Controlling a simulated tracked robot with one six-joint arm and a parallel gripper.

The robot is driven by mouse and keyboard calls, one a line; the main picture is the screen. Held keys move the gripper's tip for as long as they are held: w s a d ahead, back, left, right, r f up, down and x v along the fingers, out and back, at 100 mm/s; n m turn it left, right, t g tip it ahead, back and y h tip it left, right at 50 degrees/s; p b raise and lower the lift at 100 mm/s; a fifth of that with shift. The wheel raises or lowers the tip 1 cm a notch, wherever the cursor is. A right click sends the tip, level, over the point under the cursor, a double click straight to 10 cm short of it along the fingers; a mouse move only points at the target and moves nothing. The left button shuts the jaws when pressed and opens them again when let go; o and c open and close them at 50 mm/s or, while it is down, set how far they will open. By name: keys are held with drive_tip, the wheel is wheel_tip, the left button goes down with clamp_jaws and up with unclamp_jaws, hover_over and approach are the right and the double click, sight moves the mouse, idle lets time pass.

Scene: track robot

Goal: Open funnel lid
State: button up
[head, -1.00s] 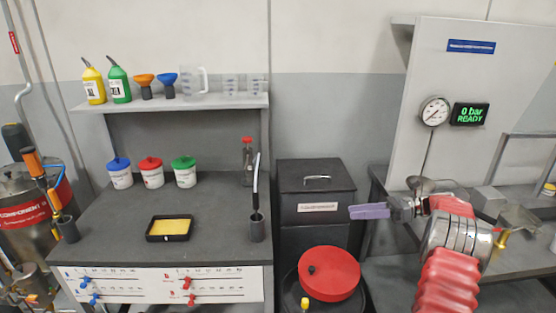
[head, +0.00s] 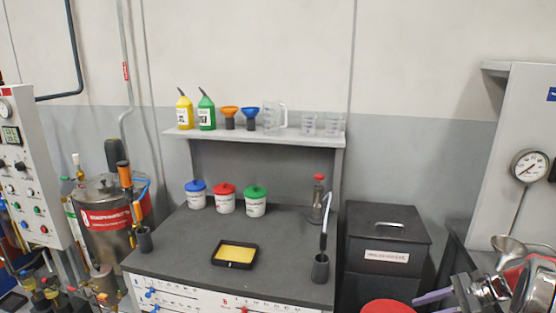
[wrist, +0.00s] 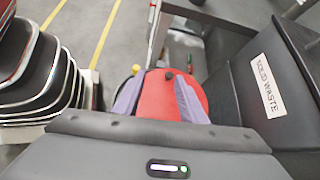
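In the head view my gripper (head: 432,298) is at the lower right, beside the lid. I cannot tell its height above the lid.
A black solid waste bin (head: 388,250) stands close to the lid; its labelled side (wrist: 265,85) is right of my gripper in the wrist view. A workbench (head: 185,240) with tubs and a yellow tray is left. A panel with a gauge (head: 529,165) stands right.

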drive_tip(key=s+a+r+n+t+h, duration=0.1)
drive_tip(key=s+a+r+n+h, duration=0.4)
drive_tip(key=s+a+r+n, duration=0.5)
drive_tip(key=s+a+r+n+t+h, duration=0.1)
drive_tip(key=s+a+r+n+h, duration=0.4)
drive_tip(key=s+a+r+n, duration=0.5)
drive_tip(key=s+a, duration=0.6)
drive_tip(key=s, duration=0.1)
drive_tip(key=shift+a, duration=0.35)
drive_tip(key=shift+s+r, duration=0.1)
drive_tip(key=shift+c, duration=0.9)
